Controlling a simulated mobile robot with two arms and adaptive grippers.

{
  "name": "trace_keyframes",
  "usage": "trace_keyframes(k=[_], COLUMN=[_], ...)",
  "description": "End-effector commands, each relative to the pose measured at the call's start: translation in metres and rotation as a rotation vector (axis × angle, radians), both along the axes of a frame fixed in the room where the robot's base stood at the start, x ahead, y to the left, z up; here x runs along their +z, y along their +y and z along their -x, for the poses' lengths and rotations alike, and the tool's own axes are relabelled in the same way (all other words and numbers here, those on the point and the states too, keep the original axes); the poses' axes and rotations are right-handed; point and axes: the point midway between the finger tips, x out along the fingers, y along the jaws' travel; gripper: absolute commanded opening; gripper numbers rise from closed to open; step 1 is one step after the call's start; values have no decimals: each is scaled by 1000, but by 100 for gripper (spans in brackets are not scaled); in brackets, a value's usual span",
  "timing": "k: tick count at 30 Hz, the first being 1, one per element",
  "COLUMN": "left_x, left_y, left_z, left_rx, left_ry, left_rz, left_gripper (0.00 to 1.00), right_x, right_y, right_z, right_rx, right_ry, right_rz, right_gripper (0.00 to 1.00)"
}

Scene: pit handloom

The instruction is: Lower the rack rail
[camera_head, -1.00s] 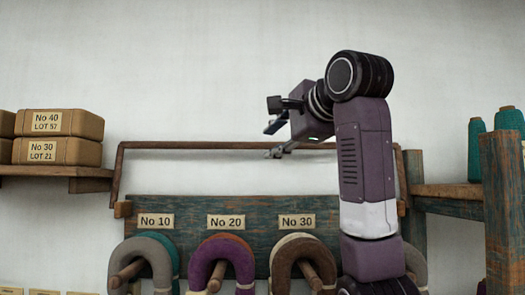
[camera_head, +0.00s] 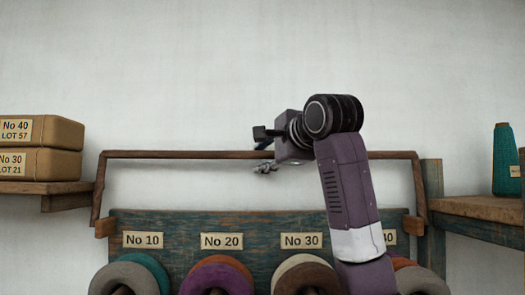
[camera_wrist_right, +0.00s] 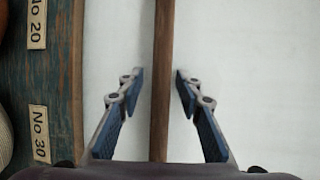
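The rack rail (camera_head: 190,155) is a long thin brown wooden bar with a bent-down arm at each end. It stands raised above the blue-green rack board (camera_head: 180,222), its arms reaching wooden blocks at the board's sides. My right gripper (camera_head: 264,157) is at the rail, right of its middle, one finger above it and one below. In the right wrist view, the rail (camera_wrist_right: 162,60) runs between the open blue-padded fingers (camera_wrist_right: 160,82), with gaps showing on both sides. My left gripper is not in view.
Yarn hanks (camera_head: 217,276) hang on pegs under number labels. Boxes (camera_head: 45,133) sit on a left shelf (camera_head: 70,188); a teal cone (camera_head: 505,165) stands on a right shelf (camera_head: 480,207). The wall above the rail is clear.

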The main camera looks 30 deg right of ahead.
Motion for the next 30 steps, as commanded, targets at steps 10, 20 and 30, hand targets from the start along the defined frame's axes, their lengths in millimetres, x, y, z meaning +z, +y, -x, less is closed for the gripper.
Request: trace_keyframes(k=[10,20,30], left_x=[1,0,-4], left_y=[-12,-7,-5], left_z=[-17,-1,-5], left_rx=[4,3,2], left_ry=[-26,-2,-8], left_rz=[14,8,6], left_gripper=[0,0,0], right_x=[-1,-2,-4], right_y=[0,-1,0], right_z=[-2,-2,-1], right_rx=[-1,-1,-1], right_ry=[1,3,-3], right_rz=[-1,-1,3], right_gripper=[24,0,0])
